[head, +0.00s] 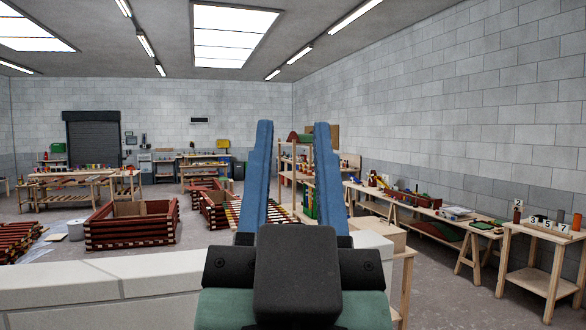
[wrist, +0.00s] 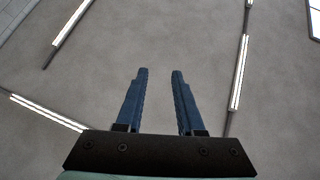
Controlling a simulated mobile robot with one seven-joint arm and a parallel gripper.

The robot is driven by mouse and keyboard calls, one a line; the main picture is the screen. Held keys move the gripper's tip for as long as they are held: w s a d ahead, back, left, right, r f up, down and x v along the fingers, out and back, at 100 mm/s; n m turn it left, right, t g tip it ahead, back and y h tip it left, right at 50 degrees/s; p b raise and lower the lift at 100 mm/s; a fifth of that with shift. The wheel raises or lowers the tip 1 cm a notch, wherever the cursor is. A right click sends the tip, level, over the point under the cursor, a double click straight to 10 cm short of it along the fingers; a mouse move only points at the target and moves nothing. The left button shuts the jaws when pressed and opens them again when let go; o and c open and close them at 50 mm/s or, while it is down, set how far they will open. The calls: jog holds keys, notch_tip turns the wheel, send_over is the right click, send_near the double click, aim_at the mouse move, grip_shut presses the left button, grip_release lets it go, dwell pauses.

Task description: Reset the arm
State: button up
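My gripper (head: 293,130) stands upright in the middle of the head view, with its two blue fingers pointing up. The fingers are well apart and nothing is between them. The wrist view also shows my gripper (wrist: 160,72) open and empty, against the grey ceiling with its strip lights. The gripper touches nothing in either view.
A pale block wall (head: 105,290) runs low across the front left. A red slatted crate (head: 130,232) stands on the floor beyond it, with stacked battens (head: 18,238) at the left. A wooden stand (head: 537,280) and long bench (head: 415,212) line the right wall. Open floor lies between.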

jog(key=shift+s+r+n+t, duration=0.4)
jog(key=shift+s+r+t, duration=0.2)
jog(key=shift+s+r, duration=0.6)
